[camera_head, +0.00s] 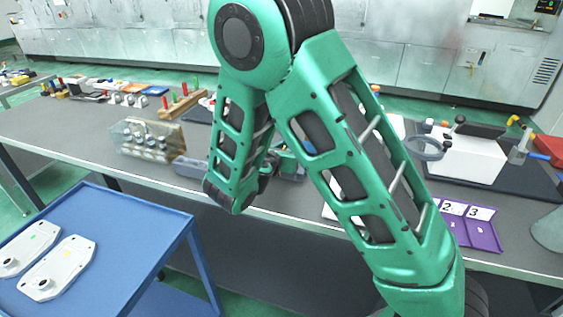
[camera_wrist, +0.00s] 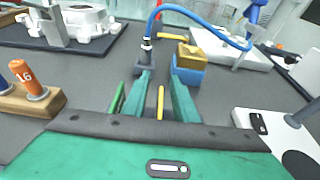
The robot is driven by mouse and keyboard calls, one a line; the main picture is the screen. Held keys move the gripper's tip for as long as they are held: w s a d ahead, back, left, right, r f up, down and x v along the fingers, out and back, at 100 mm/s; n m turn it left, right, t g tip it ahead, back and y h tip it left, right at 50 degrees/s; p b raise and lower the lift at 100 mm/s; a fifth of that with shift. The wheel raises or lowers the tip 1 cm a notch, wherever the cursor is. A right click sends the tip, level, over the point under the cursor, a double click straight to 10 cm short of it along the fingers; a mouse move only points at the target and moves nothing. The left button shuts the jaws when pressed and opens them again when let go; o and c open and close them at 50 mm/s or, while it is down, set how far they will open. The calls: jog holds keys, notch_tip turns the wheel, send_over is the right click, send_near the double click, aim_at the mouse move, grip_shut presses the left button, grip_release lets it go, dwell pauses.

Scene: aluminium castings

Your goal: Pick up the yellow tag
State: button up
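A narrow yellow strip (camera_wrist: 160,103), which looks like the yellow tag, shows between the two fingers of my gripper (camera_wrist: 161,78) in the wrist view. The fingers are apart, with dark surface visible on both sides of the strip, and neither finger visibly touches it. I cannot tell how high the strip is relative to the fingertips. A green strip (camera_wrist: 117,99) shows just left of the left finger. In the head view my arm hides most of the gripper, and I cannot make out the tag there.
A wooden block (camera_wrist: 45,103) with an orange tag marked 16 (camera_wrist: 24,72) stands left. A blue block with a yellow top (camera_wrist: 191,58) and a blue hose (camera_wrist: 205,28) lie ahead. A white fixture (camera_wrist: 262,125) is right. A blue cart (camera_head: 150,225) carries white castings (camera_head: 60,268).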

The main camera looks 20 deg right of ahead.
grip_shut()
jog(key=shift+r, duration=0.1)
